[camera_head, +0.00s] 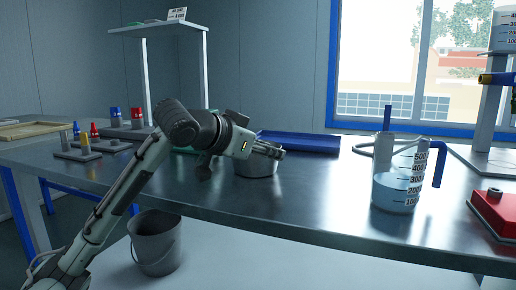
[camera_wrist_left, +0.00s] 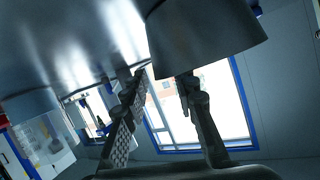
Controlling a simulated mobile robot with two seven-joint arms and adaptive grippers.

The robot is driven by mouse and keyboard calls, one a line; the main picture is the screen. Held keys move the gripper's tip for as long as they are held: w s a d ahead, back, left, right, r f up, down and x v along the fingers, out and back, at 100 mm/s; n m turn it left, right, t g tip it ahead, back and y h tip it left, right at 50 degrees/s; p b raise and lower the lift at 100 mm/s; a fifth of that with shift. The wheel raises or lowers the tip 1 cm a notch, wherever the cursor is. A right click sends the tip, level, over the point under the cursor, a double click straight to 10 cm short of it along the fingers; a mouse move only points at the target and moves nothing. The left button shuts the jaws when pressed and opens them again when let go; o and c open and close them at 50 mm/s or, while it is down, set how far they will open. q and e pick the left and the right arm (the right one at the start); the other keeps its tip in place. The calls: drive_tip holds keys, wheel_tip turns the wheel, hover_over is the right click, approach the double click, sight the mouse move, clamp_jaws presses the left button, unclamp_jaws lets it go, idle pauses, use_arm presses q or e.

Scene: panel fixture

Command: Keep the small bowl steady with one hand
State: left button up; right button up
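The small bowl (camera_head: 257,168), grey metal, stands on the bench near the middle of the head view, partly hidden by my left gripper. My left gripper (camera_head: 280,152) is above its rim, coming in from the left. The left wrist view shows the scene upside down, with the bowl (camera_wrist_left: 205,38) at the top. There the left gripper's fingertips (camera_wrist_left: 162,76) are spread apart, with a gap between them. One tip is beside the bowl's wall and the other overlaps its rim; I cannot tell whether either touches. My right gripper is not in view.
A blue tray (camera_head: 300,142) lies behind the bowl. A graduated beaker (camera_head: 396,192) with liquid and a red box (camera_head: 497,210) are on the right. Pegs on a grey base (camera_head: 78,155) stand left. A bucket (camera_head: 155,245) is below. The bench front right of the bowl is clear.

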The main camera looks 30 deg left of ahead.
use_arm(q)
drive_tip(key=shift+w+f, duration=0.25)
drive_tip(key=shift+w, duration=0.45)
clamp_jaws()
idle(1.1)
